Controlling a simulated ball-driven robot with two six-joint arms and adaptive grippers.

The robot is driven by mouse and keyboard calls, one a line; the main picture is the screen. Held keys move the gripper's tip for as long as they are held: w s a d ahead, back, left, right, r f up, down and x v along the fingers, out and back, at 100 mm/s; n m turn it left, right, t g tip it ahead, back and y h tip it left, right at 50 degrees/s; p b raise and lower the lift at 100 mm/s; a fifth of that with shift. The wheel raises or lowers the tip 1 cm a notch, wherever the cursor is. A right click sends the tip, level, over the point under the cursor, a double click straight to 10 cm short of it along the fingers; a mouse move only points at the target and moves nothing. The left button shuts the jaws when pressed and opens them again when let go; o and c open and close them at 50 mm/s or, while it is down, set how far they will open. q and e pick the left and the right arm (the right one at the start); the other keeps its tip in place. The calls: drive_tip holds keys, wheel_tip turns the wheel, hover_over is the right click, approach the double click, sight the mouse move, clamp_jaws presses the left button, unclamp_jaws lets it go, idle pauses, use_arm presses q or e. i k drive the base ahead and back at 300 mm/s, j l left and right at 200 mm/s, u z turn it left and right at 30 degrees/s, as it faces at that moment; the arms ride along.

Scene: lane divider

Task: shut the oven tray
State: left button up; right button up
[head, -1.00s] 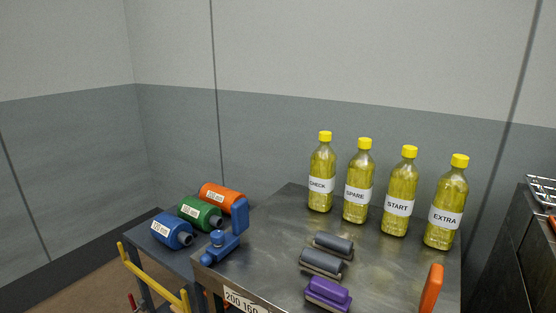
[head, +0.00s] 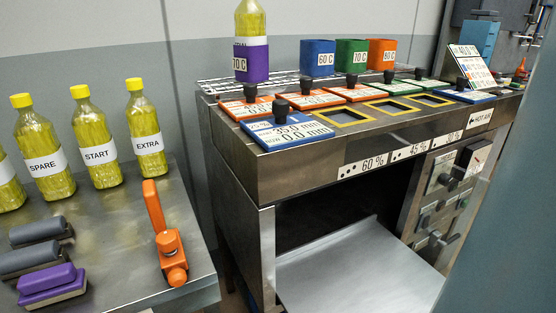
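The oven tray (head: 355,272) is a flat bare metal sheet at the lower middle of the head view. It sticks out of the dark opening (head: 335,218) under the oven's (head: 262,170) top ledge, so it stands pulled out. Its near edge is cut off by the bottom of the picture. Neither of my grippers shows in the head view.
A metal table (head: 120,225) at left holds several yellow bottles (head: 92,135), dark and purple blocks (head: 50,283) and an orange tool (head: 168,245). Cards and coloured blocks (head: 352,55) sit on the oven top. Knobs (head: 440,205) are at its right. A narrow gap separates table and oven.

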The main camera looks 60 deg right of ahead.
sight(360, 266)
drive_tip(key=z, duration=3)
